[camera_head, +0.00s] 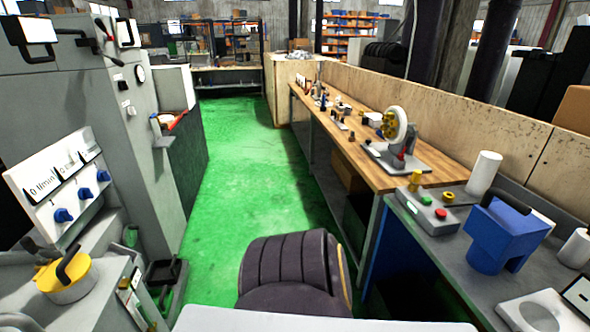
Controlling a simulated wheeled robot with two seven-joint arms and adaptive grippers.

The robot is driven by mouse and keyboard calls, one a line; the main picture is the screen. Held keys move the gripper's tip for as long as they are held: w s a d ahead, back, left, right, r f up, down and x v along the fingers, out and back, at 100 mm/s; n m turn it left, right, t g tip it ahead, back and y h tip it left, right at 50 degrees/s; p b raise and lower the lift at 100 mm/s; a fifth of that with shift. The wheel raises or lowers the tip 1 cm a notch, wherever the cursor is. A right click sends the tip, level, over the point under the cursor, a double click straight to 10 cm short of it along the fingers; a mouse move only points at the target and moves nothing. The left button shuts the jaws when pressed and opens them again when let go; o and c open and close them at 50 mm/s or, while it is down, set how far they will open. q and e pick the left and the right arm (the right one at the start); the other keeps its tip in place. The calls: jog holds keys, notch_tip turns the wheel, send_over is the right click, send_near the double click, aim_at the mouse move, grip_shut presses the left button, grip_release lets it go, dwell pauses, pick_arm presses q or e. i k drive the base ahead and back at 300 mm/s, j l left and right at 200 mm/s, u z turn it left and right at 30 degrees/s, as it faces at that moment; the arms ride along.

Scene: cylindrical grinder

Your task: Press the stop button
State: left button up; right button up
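A grey control box (432,218) lies on the grey bench at the right. On its top are a round red button (441,213) and a green button (426,199) beside it. No label on the buttons can be read, so I cannot confirm which one is the stop button. Nothing touches either button. A grey machine at the left has a white panel (60,180) with blue knobs (63,215). Neither of my grippers is in view.
A blue block-like object (505,235) with a black handle and a white cylinder (483,173) stand near the control box. A wooden workbench (350,150) with tools runs behind. A dark ribbed chair back (288,270) stands in front. The green floor (235,150) beyond is clear.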

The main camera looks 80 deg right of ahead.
aim_at(441, 213)
jog(key=z, duration=3.85)
